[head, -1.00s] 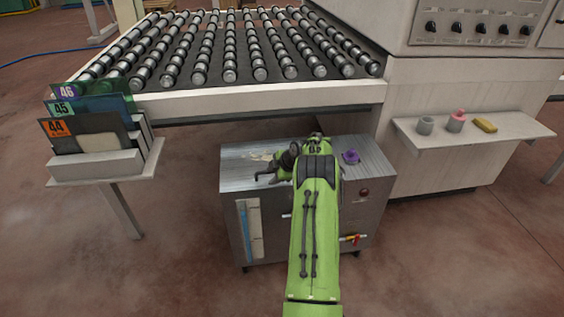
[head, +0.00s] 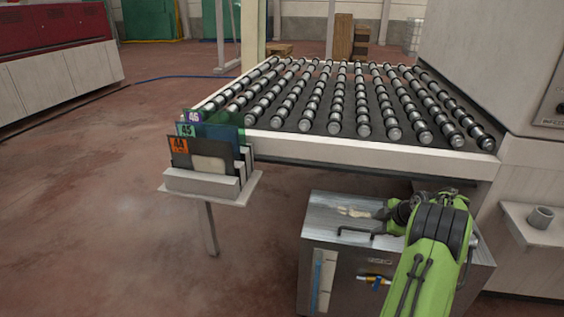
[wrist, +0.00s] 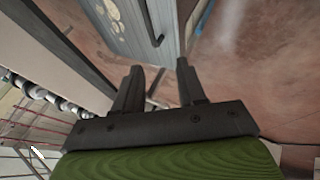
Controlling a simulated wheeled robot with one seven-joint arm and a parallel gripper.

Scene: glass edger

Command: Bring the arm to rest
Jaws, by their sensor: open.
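My gripper (wrist: 158,85) shows in the wrist view with its two dark fingers apart and nothing between them. The cabinet's dark handle (head: 357,233) shows just left of the arm. A pale smear or patch (head: 353,212) lies on the cabinet top.
The roller conveyor (head: 330,149) stands behind the cabinet, its front edge overhanging close to my arm. A rack (head: 205,184) with numbered cards stands left. A shelf with a grey cup (head: 541,217) is at right. The floor at left is clear.

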